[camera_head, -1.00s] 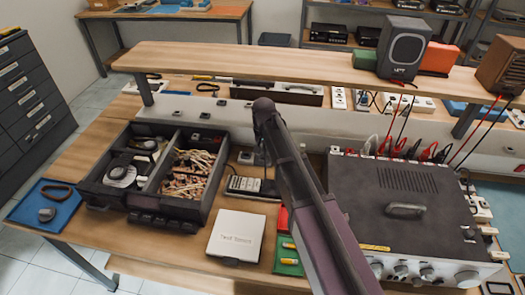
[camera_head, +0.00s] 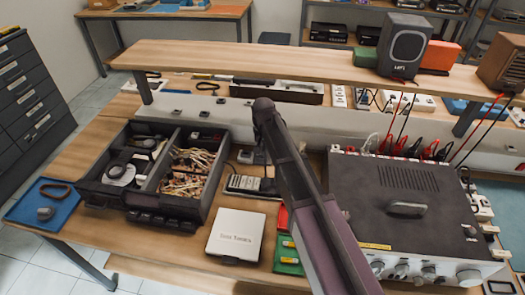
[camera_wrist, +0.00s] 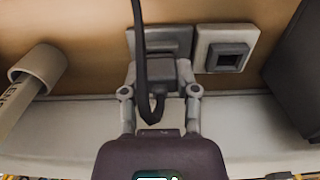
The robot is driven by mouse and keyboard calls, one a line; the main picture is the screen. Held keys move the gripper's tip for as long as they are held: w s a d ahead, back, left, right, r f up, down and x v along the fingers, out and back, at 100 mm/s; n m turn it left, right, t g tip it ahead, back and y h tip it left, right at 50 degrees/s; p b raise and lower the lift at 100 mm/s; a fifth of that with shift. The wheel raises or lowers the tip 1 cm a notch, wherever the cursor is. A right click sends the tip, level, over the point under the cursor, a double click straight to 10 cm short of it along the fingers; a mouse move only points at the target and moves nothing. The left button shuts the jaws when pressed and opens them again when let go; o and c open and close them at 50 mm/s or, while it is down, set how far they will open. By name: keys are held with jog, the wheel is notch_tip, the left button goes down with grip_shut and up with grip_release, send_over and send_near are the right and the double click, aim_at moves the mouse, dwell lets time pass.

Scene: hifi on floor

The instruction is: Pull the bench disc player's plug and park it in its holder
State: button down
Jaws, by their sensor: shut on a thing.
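In the wrist view my gripper (camera_wrist: 159,90) is shut on a dark grey plug (camera_wrist: 161,74), one finger on each side of it. The plug is at a dark square wall plate (camera_wrist: 136,42); I cannot tell whether it is fully seated. A black cable (camera_wrist: 140,55) crosses in front and loops at the plug. Just right is a pale square frame with a dark square recess (camera_wrist: 225,58), empty; it may be the holder. In the head view my arm hides the gripper and plug. I cannot tell which device is the disc player.
A white round-ended item (camera_wrist: 38,68) stands left and a dark block (camera_wrist: 300,70) right in the wrist view. In the head view, a parts tray (camera_head: 100,190), a light box (camera_head: 236,234) and a large grey instrument (camera_head: 408,185) with red and black leads crowd the bench below a shelf (camera_head: 230,60).

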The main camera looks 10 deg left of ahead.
dwell(0.4)
jog(key=shift+c, duration=1.4)
grip_release()
jog(key=shift+r, duration=0.15)
jog(key=shift+r+p, duration=2.4)
jog(key=shift+p, duration=0.15)
